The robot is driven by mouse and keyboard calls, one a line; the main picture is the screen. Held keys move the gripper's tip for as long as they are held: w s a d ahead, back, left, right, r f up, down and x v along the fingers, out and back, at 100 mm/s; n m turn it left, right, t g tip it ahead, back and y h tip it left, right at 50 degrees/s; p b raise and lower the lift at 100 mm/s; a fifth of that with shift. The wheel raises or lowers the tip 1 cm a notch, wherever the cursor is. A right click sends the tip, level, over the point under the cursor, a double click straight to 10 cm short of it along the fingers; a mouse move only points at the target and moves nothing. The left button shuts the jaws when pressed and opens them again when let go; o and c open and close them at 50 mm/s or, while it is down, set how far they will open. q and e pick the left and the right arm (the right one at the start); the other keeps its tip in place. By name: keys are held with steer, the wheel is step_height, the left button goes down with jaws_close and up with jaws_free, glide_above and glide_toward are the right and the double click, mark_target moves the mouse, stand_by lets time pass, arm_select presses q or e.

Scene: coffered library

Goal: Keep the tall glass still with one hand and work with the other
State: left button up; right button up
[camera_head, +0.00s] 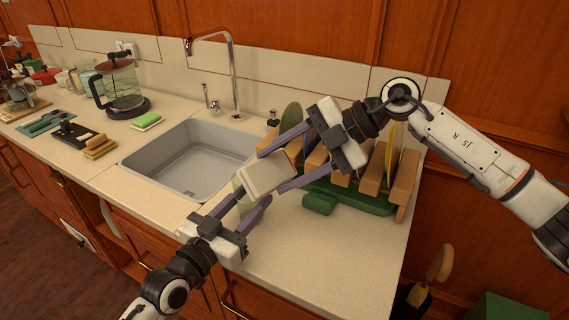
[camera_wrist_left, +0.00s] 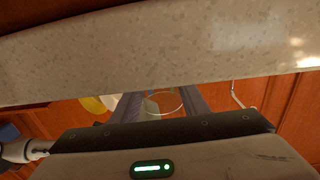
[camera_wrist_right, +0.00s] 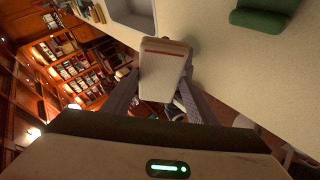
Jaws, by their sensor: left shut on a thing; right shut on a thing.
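The tall glass (camera_head: 244,203) is clear and stands on the counter in front of the sink's right corner, mostly hidden by fingers and the block. My left gripper (camera_head: 250,197) is shut on it from the front left. The left wrist view shows its round rim (camera_wrist_left: 165,103) between the fingers. My right gripper (camera_head: 273,172) comes from the upper right and is shut on a cream block (camera_head: 266,177). The block is over or beside the glass's top; I cannot tell if they touch. The right wrist view shows the block (camera_wrist_right: 165,65) with a dark red stripe.
A green dish rack (camera_head: 345,196) with plates and wooden boards stands right of the grippers. The sink (camera_head: 190,160) with its tall tap (camera_head: 232,70) is behind left. A coffee press (camera_head: 121,88) and green sponge (camera_head: 147,121) are farther left. The front right counter (camera_head: 330,255) is clear.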

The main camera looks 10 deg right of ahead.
mark_target(262, 183)
steer(key=shift+a+f, duration=0.1)
steer(key=shift+s+a, duration=1.2)
steer(key=shift+s, duration=0.3)
steer(key=shift+w+d+f, duration=0.1)
steer(key=shift+w+d, duration=0.5)
steer(key=shift+w, duration=0.2)
steer(key=shift+w+d, duration=0.6)
steer(key=shift+w, duration=0.2)
steer(key=shift+s, duration=0.1)
